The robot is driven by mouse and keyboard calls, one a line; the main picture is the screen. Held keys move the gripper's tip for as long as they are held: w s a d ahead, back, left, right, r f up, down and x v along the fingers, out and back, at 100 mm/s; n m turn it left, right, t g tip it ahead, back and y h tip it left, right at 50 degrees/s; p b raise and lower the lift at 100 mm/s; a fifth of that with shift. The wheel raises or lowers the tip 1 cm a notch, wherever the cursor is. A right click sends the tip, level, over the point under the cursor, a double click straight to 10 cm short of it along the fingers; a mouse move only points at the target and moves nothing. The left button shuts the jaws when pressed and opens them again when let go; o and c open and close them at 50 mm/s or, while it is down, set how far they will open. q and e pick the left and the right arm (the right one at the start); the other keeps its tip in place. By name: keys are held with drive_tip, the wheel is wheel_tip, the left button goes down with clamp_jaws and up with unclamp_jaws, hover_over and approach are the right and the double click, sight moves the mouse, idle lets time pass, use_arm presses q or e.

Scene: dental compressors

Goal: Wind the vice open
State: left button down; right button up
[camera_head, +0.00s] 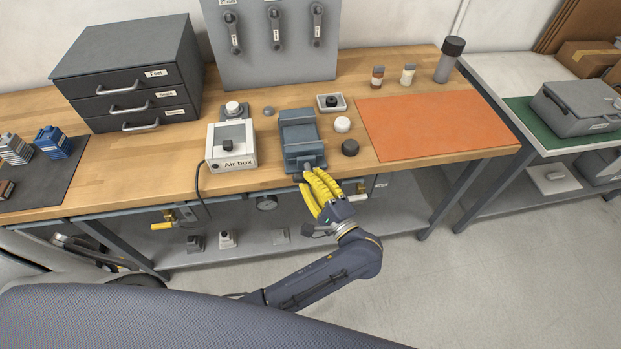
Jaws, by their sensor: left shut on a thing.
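The blue-grey vice (300,138) stands on the wooden bench near its front edge, left of the orange mat. My left gripper (312,180) has yellow fingers and is at the front of the vice, just over the bench's front edge. It is shut on the vice's handle, which the fingers mostly hide. The gap between the vice jaws is too small to make out. My right gripper is not in view.
The Air box (231,146) stands close left of the vice, with a black cable over the edge. A dark round knob (350,147) and a white one (342,124) sit close right. A drawer cabinet (130,75) stands back left. The orange mat (430,128) is bare.

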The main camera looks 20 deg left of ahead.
use_arm(q)
drive_tip(key=shift+n+g, duration=0.4)
drive_tip(key=shift+n, duration=1.1)
drive_tip(key=shift+h, duration=0.3)
drive_tip(key=c, duration=1.3)
unclamp_jaws()
drive_tip(key=shift+v, duration=3.75)
drive_tip(key=shift+r, duration=0.1)
